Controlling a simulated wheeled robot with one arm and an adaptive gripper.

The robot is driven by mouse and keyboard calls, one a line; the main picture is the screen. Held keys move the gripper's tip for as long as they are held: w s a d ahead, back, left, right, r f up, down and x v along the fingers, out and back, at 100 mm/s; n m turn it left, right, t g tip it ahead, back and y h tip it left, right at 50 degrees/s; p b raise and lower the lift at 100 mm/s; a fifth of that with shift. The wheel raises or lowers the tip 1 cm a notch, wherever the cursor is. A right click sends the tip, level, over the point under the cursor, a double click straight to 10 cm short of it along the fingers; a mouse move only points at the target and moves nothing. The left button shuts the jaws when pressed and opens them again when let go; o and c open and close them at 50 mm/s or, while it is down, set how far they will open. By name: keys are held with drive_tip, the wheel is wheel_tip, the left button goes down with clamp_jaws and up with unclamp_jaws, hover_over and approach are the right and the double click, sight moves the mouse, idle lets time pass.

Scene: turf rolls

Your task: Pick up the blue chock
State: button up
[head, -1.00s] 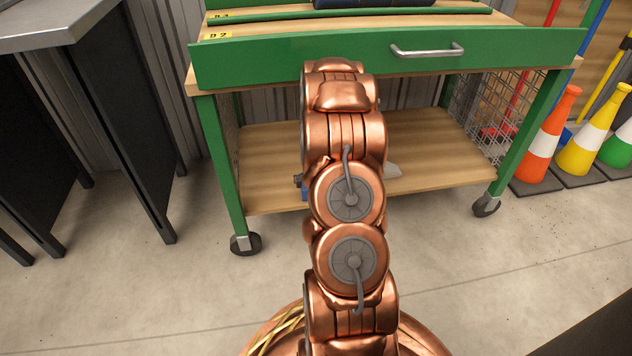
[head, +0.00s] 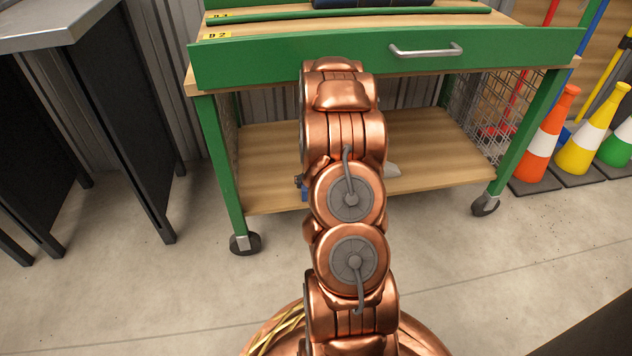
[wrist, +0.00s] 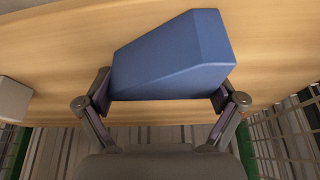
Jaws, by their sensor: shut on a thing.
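The blue chock (wrist: 170,55) is a wedge-like block with slanted faces, seen large in the wrist view over the wooden lower shelf (head: 430,140). My gripper (wrist: 163,93) has one finger at each side of the chock's near end and is shut on it. In the head view my copper arm hides most of the gripper and chock; only a small blue patch (head: 304,193) shows at the arm's left edge. I cannot tell whether the chock touches the shelf.
A pale grey block (head: 393,170) lies on the same shelf, also at the left of the wrist view (wrist: 12,100). The green drawer front (head: 510,50) overhangs the shelf. Green legs and wire mesh (head: 490,110) bound its sides. Cones (head: 551,135) stand at right, a dark table (head: 60,25) at left.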

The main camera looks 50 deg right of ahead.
drive_tip(key=shift+s+a+f, duration=0.1)
drive_tip(key=shift+s+a, duration=0.4)
drive_tip(key=shift+a, duration=0.4)
drive_tip(key=o, duration=1)
drive_tip(key=shift+d, duration=0.1)
drive_tip(key=shift+s+r, duration=0.15)
drive_tip(key=shift+r, duration=0.5)
drive_tip(key=v, duration=1)
drive_tip(key=shift+s+r, duration=0.2)
drive_tip(key=shift+r, duration=0.15)
drive_tip(key=shift+a, duration=0.2)
